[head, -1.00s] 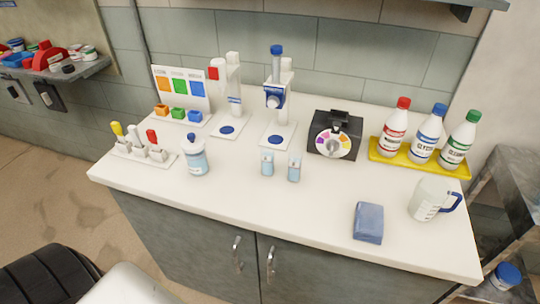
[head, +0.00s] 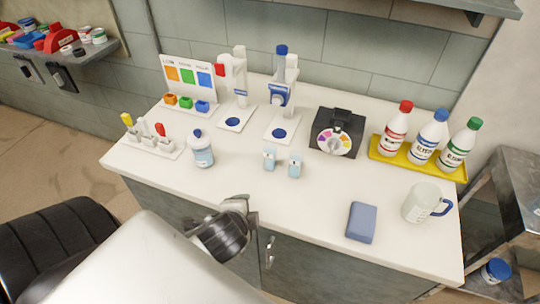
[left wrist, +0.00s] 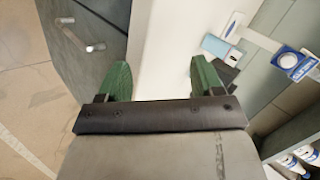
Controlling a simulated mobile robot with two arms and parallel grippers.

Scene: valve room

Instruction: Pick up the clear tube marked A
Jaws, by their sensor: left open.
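Two small clear tubes with pale blue in them stand side by side mid-counter in the head view: a left tube (head: 269,159) and a right tube (head: 294,166). I cannot read their marks, so I cannot tell which is A. My left gripper (head: 250,211) is at the counter's front edge, in front of the tubes and apart from them. In the left wrist view, my left gripper (left wrist: 161,82) has its green fingers spread, with nothing between them. My right gripper is out of view.
On the white counter (head: 320,205), a blue-capped bottle (head: 201,149) stands left of the tubes. Two stands with blue pads (head: 279,134) and a black dial box (head: 336,133) are behind. A blue block (head: 361,222) and a jug (head: 421,203) are at right.

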